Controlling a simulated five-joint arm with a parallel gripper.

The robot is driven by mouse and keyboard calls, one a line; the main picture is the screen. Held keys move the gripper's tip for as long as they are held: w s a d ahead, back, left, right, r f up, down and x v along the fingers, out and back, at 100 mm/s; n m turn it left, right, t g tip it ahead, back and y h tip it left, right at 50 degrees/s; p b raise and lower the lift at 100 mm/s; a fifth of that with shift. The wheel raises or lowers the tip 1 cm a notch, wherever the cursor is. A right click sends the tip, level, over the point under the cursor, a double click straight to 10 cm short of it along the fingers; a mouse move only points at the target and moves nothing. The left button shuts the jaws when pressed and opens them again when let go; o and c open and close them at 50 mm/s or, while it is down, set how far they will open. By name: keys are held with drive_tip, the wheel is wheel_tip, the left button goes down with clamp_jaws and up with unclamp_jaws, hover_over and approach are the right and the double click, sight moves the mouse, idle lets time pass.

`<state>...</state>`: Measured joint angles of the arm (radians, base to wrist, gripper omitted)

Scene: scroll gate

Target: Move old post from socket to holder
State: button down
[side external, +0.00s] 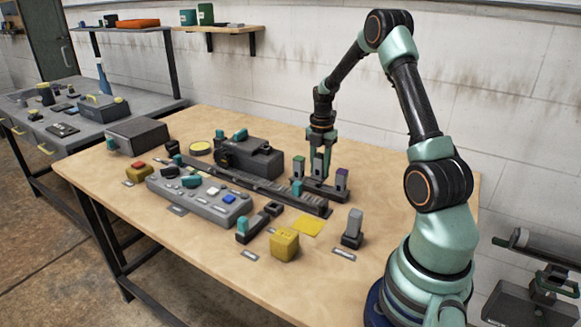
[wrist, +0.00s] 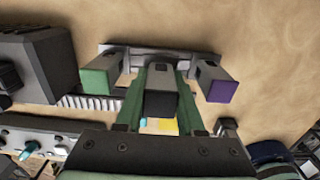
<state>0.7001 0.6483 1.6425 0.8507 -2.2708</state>
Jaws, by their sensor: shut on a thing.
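A dark rack (side external: 322,190) stands at the back right of the table, behind a long dark rail. My gripper (side external: 319,150) points down over the rack. In the wrist view, its green fingers (wrist: 160,100) are shut on a grey post with a dark end face (wrist: 160,104). This post is in the middle, between a green-ended post (wrist: 96,80) and a purple-ended post (wrist: 219,88). The green-ended post also shows in the side view (side external: 298,167), as does the purple-ended one (side external: 341,180). I cannot tell whether the held post touches the rack.
The toothed rail (side external: 245,180) runs across the table's middle. A dark machine block (side external: 250,158) stands behind it. A button panel (side external: 200,197), a yellow cube (side external: 284,244), a yellow patch (side external: 307,227) and a separate grey block (side external: 352,230) are in front. Bare table lies right of the rack.

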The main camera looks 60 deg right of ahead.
sight(320, 155)
drive_tip(key=shift+f, duration=1.45)
idle(0.8)
unclamp_jaws()
idle(0.4)
drive_tip(key=shift+r, duration=0.1)
drive_tip(key=shift+r, duration=3.45)
